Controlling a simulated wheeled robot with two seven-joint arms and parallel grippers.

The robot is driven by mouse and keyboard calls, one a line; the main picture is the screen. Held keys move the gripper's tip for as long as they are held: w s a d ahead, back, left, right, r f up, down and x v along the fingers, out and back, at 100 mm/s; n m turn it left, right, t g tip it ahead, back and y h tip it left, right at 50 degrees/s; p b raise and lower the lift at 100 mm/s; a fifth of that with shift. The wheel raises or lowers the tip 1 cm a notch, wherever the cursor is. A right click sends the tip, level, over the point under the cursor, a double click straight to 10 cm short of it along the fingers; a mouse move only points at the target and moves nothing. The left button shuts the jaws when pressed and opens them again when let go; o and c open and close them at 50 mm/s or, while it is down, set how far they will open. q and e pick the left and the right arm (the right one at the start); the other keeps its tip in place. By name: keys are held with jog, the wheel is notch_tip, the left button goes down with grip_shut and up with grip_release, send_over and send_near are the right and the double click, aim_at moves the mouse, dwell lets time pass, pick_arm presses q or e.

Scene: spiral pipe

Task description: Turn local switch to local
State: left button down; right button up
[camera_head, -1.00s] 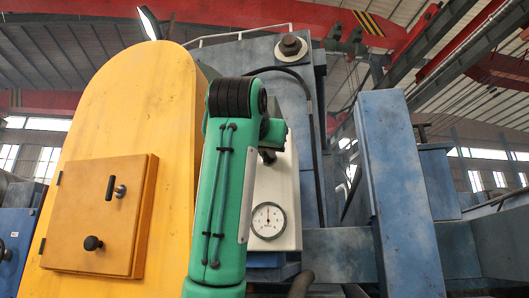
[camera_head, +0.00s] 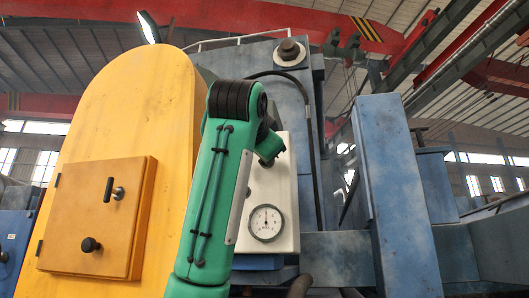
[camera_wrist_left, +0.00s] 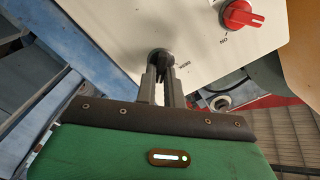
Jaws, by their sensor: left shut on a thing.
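The white control box (camera_head: 283,190) stands behind my green left arm in the head view. In the left wrist view its white panel (camera_wrist_left: 110,25) fills the upper part. A dark knob (camera_wrist_left: 161,56), apparently the local switch, sits on the panel beside small lettering too small to read. My left gripper (camera_wrist_left: 160,74) is shut on this knob, with a finger on each side. The knob's exact setting is hard to tell. My right gripper is not in view.
A red rotary switch (camera_wrist_left: 240,15) marked ON is on the same panel. A round gauge (camera_head: 266,222) is on the box's front. A yellow housing (camera_head: 130,110) with a hinged door stands left of my arm, and a blue post (camera_head: 395,190) stands right.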

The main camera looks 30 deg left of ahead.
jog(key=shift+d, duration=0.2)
